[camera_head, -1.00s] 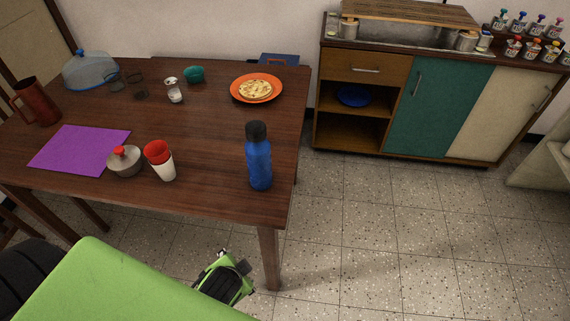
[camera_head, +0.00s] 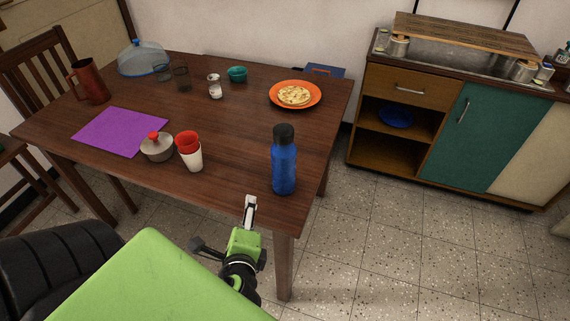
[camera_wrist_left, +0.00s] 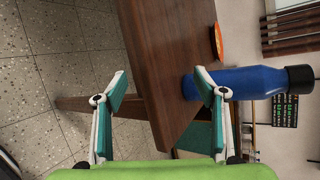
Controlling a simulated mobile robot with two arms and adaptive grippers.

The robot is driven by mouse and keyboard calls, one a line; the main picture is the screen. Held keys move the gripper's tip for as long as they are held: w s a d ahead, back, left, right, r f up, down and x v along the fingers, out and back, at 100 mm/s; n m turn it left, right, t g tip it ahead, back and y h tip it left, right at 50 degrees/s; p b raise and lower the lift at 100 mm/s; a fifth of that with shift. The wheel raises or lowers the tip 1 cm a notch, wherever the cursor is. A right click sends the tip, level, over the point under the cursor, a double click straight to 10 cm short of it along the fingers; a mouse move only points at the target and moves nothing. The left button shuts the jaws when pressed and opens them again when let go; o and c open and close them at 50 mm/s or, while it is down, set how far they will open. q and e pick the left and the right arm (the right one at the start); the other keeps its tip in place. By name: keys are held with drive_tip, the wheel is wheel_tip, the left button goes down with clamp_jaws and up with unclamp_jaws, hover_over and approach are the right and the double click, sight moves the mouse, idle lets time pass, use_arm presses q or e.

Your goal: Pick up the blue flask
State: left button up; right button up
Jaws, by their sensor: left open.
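The blue flask (camera_head: 284,168) stands upright near the front right corner of the wooden table (camera_head: 235,140). It has a black cap. My left gripper (camera_head: 223,224) is open and empty at the table's front edge, left of and nearer than the flask, not touching it. In the left wrist view the flask (camera_wrist_left: 240,82) lies sideways across the right half, cap to the right. Its base is close to the right fingertip of my left gripper (camera_wrist_left: 160,80), and the flask is not between the fingers. My right gripper is not in view.
Left of the flask are a white cup with a red one (camera_head: 192,157) and a lidded pot (camera_head: 156,148). An orange plate with food (camera_head: 295,95) is behind it. The table corner and leg (camera_head: 284,265) are close to my gripper. Floor at right is clear.

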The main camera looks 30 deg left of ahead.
use_arm(q)
wheel_tip(320, 180, up, 5)
drive_tip(key=w+m+t+y, duration=0.1)
drive_tip(key=w+m+t, duration=0.15)
drive_tip(key=m, duration=0.35)
drive_tip(key=m+t+h, duration=0.2)
drive_tip(key=m+t, duration=0.2)
drive_tip(key=m, duration=0.7)
approach(281, 164)
drive_tip(key=p+x, duration=0.2)
drive_tip(key=x, duration=0.6)
drive_tip(key=shift+f+p, duration=0.15)
drive_tip(key=shift+p, duration=0.25)
drive_tip(key=shift+w+a+p, duration=0.25)
drive_tip(key=shift+w+p, duration=0.05)
drive_tip(key=shift+w, duration=0.15)
drive_tip(key=x, duration=0.2)
drive_tip(key=p+x, duration=0.1)
drive_tip(key=shift+w+r, duration=0.25)
drive_tip(key=shift+w, duration=0.05)
drive_tip(key=shift+w+a+f, duration=0.1)
drive_tip(key=shift+w+a, duration=0.1)
drive_tip(key=shift+w, duration=0.15)
drive_tip(key=c, duration=1.6)
